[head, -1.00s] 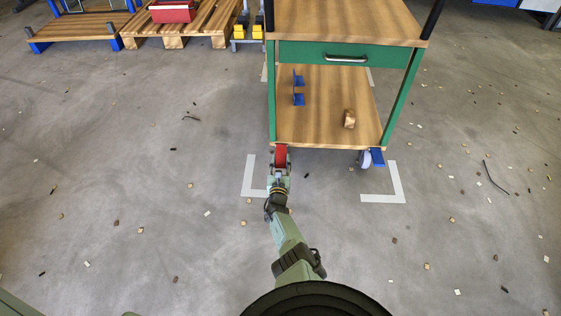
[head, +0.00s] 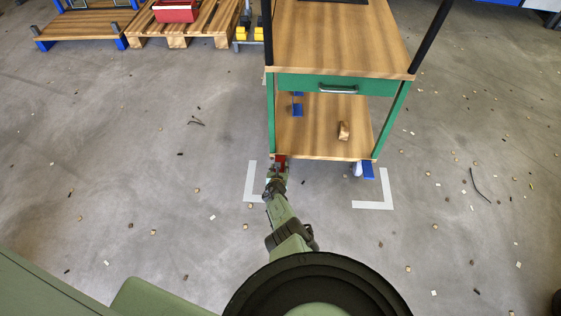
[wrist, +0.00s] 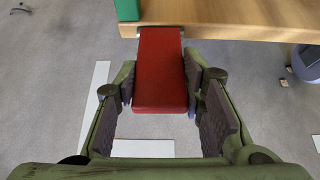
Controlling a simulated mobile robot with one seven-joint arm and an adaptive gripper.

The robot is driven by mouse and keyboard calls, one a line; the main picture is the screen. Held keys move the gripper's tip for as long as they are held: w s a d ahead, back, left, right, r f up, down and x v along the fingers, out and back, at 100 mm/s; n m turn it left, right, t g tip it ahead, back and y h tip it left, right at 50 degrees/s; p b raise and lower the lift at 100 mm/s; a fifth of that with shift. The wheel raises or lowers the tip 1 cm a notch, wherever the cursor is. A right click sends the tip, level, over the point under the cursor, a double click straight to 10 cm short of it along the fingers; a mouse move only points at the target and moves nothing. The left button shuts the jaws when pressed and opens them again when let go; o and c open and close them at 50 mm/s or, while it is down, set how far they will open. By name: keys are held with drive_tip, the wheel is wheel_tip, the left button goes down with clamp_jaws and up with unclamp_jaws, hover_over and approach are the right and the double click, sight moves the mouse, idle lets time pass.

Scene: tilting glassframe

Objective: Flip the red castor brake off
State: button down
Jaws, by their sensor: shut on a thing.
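The red castor brake (wrist: 160,75) is a flat red pedal that juts out from under the trolley's near left corner. In the wrist view my gripper (wrist: 160,88) has one finger on each side of the pedal, shut on it. In the head view the gripper (head: 276,178) is low at that corner, and only a little of the red brake (head: 281,160) shows. The castor wheel under this corner is mostly hidden. The trolley (head: 338,86) has a green frame, a drawer and wooden shelves.
White corner marks (head: 372,205) lie on the floor. A wooden block (head: 343,131) and blue brackets (head: 297,108) are on the lower shelf. Pallets (head: 185,32) stand at the back left. Small scraps litter the floor.

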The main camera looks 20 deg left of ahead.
drive_tip(key=shift+s+r, duration=0.1)
idle(0.5)
drive_tip(key=c, duration=1)
unclamp_jaws()
drive_tip(key=shift+c, duration=0.2)
